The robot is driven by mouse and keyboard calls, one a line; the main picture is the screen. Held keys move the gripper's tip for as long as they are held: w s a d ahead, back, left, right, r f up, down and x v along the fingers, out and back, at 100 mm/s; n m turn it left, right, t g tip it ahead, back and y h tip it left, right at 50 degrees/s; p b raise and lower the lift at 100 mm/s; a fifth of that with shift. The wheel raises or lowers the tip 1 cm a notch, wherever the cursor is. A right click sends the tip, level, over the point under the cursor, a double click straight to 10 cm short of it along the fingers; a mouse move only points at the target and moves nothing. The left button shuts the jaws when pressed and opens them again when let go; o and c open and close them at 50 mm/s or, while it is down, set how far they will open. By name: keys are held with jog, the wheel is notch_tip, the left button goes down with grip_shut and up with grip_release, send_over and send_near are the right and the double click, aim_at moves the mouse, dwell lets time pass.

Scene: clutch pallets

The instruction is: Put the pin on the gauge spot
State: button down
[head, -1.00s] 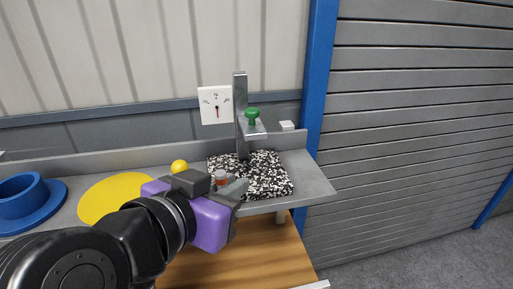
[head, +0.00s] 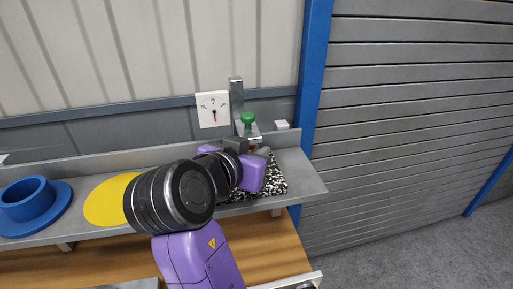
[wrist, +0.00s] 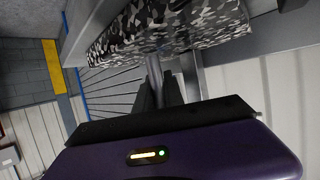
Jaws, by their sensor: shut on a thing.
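My gripper (head: 258,153), at the end of the purple and black arm, is over the black-and-white speckled plate (head: 273,182), just under the gauge stand's bracket (head: 253,136). The plate (wrist: 125,38) also shows there. The gauge spot cannot be made out; my arm covers part of the plate. I cannot tell if the pin touches it.
The stand's grey post (head: 236,97) and green knob (head: 247,118) rise close behind my gripper. A blue flanged ring (head: 48,221) and yellow disc (head: 105,205) lie left on the grey shelf (head: 305,176). A small white block (head: 281,125) is behind.

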jog(key=shift+f, duration=0.1)
jog(key=c, duration=1.9)
grip_release()
jog(key=shift+f, duration=0.1)
jog(key=o, duration=0.5)
jog(key=shift+c, duration=0.2)
jog(key=shift+r, duration=0.25)
jog(key=b+v, duration=0.2)
jog(key=v, duration=1)
jog(key=shift+f, duration=0.1)
